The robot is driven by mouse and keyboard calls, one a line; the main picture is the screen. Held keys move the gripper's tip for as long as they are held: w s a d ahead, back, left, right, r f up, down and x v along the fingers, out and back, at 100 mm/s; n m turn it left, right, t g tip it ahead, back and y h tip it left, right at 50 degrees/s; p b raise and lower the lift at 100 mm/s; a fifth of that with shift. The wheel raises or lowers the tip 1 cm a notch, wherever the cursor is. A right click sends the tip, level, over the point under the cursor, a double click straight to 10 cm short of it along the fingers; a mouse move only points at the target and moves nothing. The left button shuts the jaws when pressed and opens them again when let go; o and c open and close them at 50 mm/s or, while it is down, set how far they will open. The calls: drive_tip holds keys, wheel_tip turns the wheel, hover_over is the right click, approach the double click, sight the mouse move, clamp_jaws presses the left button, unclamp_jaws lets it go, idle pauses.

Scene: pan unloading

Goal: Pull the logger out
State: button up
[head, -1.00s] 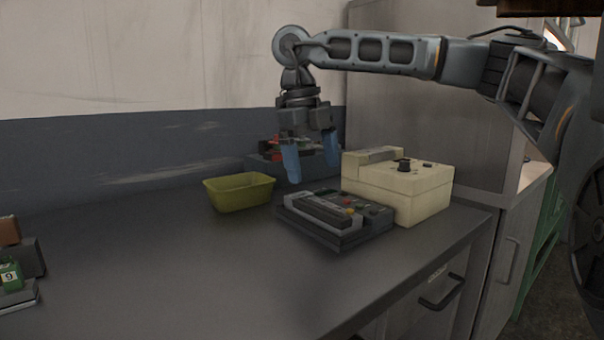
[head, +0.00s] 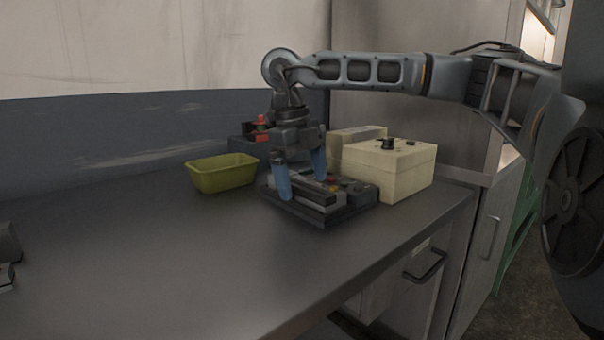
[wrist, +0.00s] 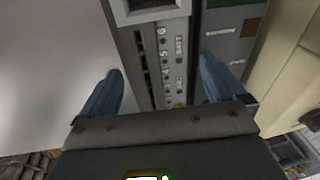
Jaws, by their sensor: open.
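A dark, low device (head: 350,193) lies on the bench, with a long grey and black block (head: 318,199) along its near left side and coloured buttons behind. I cannot tell for certain which part is the logger. My gripper (head: 303,187) points down, open, with its blue fingers on either side of the long block. In the wrist view a pale strip with numbers and the letters BATT (wrist: 168,62) shows between the open fingers. Whether the fingers touch the block cannot be told. The fingers hide part of the device.
A cream box (head: 395,170) with a black knob stands close behind and right of the device. A yellow-green tray (head: 222,174) sits to the left. A dark box with red parts (head: 257,130) is behind my gripper.

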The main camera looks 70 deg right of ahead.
sight(308, 184)
drive_tip(key=c, duration=1.3)
drive_tip(key=o, duration=0.6)
drive_tip(key=c, duration=0.5)
drive_tip(key=shift+r, duration=0.15)
drive_tip(key=shift+r, duration=0.1)
drive_tip(key=shift+c, duration=0.7)
drive_tip(key=shift+r, duration=0.15)
drive_tip(key=shift+r+p, duration=0.3)
drive_tip(key=shift+r, duration=0.05)
drive_tip(key=shift+r+p, duration=0.55)
drive_tip(key=shift+r, duration=0.6)
